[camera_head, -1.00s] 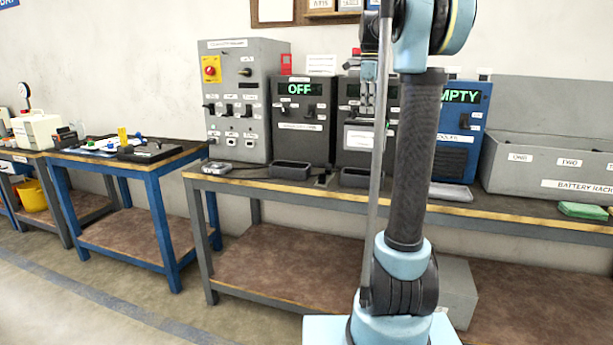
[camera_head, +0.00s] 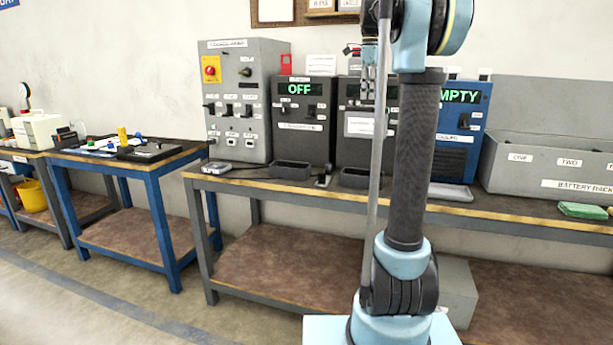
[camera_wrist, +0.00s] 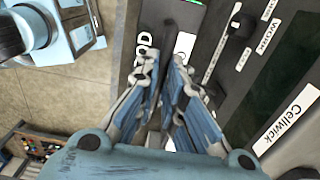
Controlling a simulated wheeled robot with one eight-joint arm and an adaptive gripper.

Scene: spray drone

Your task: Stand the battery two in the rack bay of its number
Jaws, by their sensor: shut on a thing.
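The grey battery rack (camera_head: 530,170) stands at the right end of the grey bench. Its front carries the labels ONE and TWO (camera_head: 569,162), and it runs out of the picture. My gripper (camera_head: 368,68) is raised in front of the grey panels, half hidden by my arm. In the wrist view my gripper (camera_wrist: 163,75) has its fingers close together. Battery two (camera_head: 352,49) shows only as a small dark piece with a red bit beside the gripper; its number cannot be read. The gripper is left of the rack and apart from it.
A unit reading OFF (camera_head: 302,118) and a blue unit reading EMPTY (camera_head: 460,130) stand on the bench (camera_head: 240,182). Low black trays (camera_head: 290,170) lie in front. A green pad (camera_head: 582,210) is near the right edge. A blue table (camera_head: 130,160) stands left.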

